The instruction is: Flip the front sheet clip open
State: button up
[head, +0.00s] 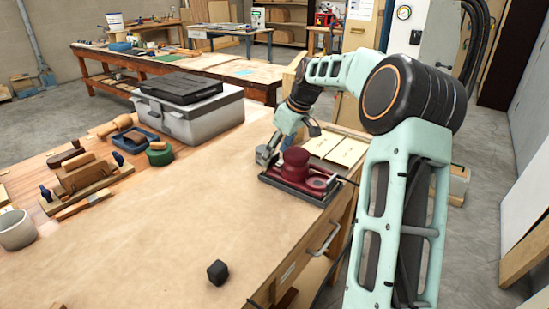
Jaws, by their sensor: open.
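A dark red sheet sander (294,172) with a round knob and a flat base sits upright on the bench (180,230), near its right edge. A dark cord runs off its right side. My gripper (265,160) points down at the sander's far left corner, very close to it. I cannot tell if it touches. The fingers are small in this view, and the gap between them is hard to see. The front sheet clip is too small to make out.
A grey toolbox (190,112) stands behind, left of my arm. Wooden planes and blocks (85,180), a green tape roll (160,154) and a white cup (15,230) are at the left. A black cube (217,272) lies in front. The middle bench top is clear.

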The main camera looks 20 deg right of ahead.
jog(key=shift+x, duration=0.75)
jog(key=c, duration=1)
jog(key=shift+c, duration=0.2)
